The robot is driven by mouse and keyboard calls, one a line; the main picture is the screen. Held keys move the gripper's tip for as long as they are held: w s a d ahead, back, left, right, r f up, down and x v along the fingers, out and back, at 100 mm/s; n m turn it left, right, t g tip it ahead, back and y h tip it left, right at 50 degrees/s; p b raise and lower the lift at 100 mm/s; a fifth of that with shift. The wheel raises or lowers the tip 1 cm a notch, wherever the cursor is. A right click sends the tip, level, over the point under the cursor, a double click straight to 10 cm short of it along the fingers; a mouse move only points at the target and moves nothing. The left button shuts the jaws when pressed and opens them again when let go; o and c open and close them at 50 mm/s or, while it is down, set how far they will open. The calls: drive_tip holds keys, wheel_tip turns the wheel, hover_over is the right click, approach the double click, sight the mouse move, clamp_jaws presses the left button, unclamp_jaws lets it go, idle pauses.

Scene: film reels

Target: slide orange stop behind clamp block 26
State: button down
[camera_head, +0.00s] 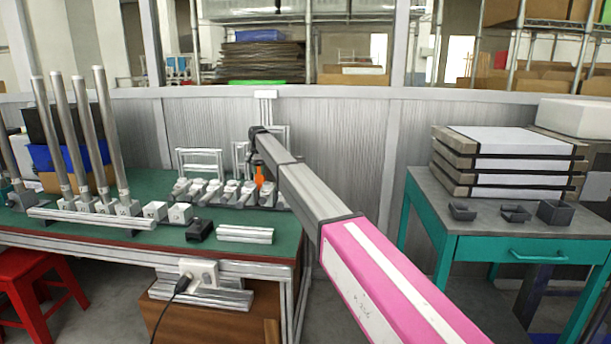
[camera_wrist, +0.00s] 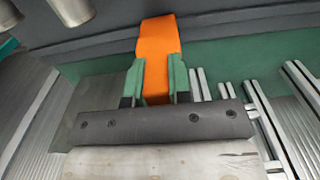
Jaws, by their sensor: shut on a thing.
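The orange stop (camera_wrist: 158,50) is a small bright orange block held between the green-padded fingers of my gripper (camera_wrist: 154,82) in the wrist view. In the head view the orange stop (camera_head: 260,176) shows below the end of my arm, above the green workbench. A row of grey clamp blocks (camera_head: 231,192) stands on the bench just left of it. I cannot read their numbers, so I cannot tell which is 26. My gripper's fingers are mostly hidden behind my arm in the head view. Whether the stop touches the bench is unclear.
Tall metal posts (camera_head: 108,130) stand at the bench's left, near several light blocks (camera_head: 180,212). A small black block (camera_head: 199,230) and a metal profile (camera_head: 245,234) lie near the front edge. A teal table (camera_head: 425,205) with stacked slabs (camera_head: 490,165) stands at right.

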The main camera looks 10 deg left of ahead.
drive_tip(key=a, duration=1.8)
drive_tip(key=shift+a, duration=0.3)
idle(0.8)
drive_tip(key=a, duration=1.3)
drive_tip(key=c, duration=1)
unclamp_jaws()
drive_tip(key=shift+o, duration=0.2)
